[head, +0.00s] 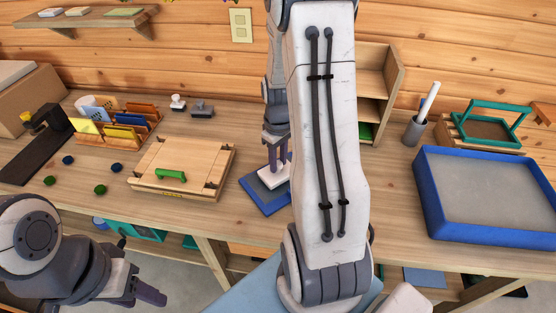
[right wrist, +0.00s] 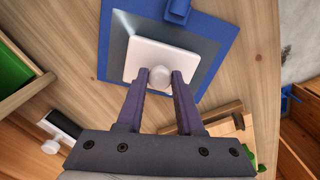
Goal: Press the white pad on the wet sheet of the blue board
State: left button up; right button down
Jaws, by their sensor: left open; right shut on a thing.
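The blue board (head: 255,193) lies on the bench, partly hidden behind my right arm in the head view. In the right wrist view the blue board (right wrist: 105,45) carries a grey sheet (right wrist: 200,35), with a pale streak at its upper left. The white pad (right wrist: 136,65) lies over the sheet; it also shows in the head view (head: 268,179). My right gripper (right wrist: 160,76) is shut on the pad's round white knob from both sides. Whether the pad presses on the sheet or hovers just above it, I cannot tell. My left gripper (head: 150,297) is open and empty, low in front of the bench.
A blue-rimmed tray (head: 430,205) fills the right side. A card rack (head: 115,132), stamps (head: 202,109) and a pen cup (head: 415,130) stand further back. My right arm hides the bench middle.

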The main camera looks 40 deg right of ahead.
jog(key=shift+f+b, duration=0.35)
jog(key=shift+f, duration=0.2)
dwell(0.7)
jog(key=shift+s+f, duration=0.15)
dwell(1.2)
notch_tip(320, 180, up, 7)
jog(key=p, duration=0.7)
dwell(0.5)
